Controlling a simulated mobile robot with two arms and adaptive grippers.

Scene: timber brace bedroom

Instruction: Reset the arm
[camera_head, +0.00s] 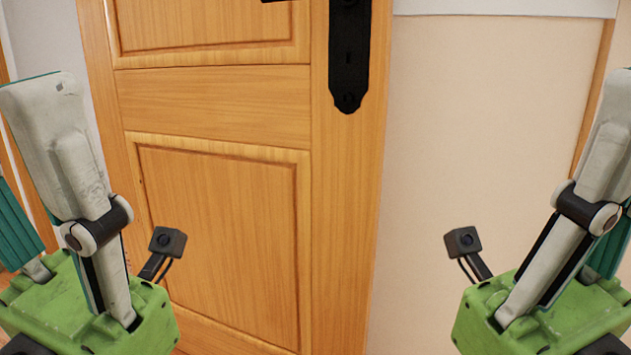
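My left gripper (22,165) points upward at the left edge, with a green base, white and grey finger links and teal pads. A gap shows between its fingers, so it looks open, and nothing is seen in it. My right gripper (625,190) stands at the right edge in a mirrored pose, partly cut off by the frame. Its near finger is spread like the left one and it also looks open; its far finger is mostly hidden. A small black camera sits on the inner side of each gripper base.
A panelled wooden door (215,230) fills the middle left, in front of me. Its black handle plate (349,55) is at the top, with part of the lever cut off. A plain beige wall (470,140) lies to the right. The space between my grippers is clear.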

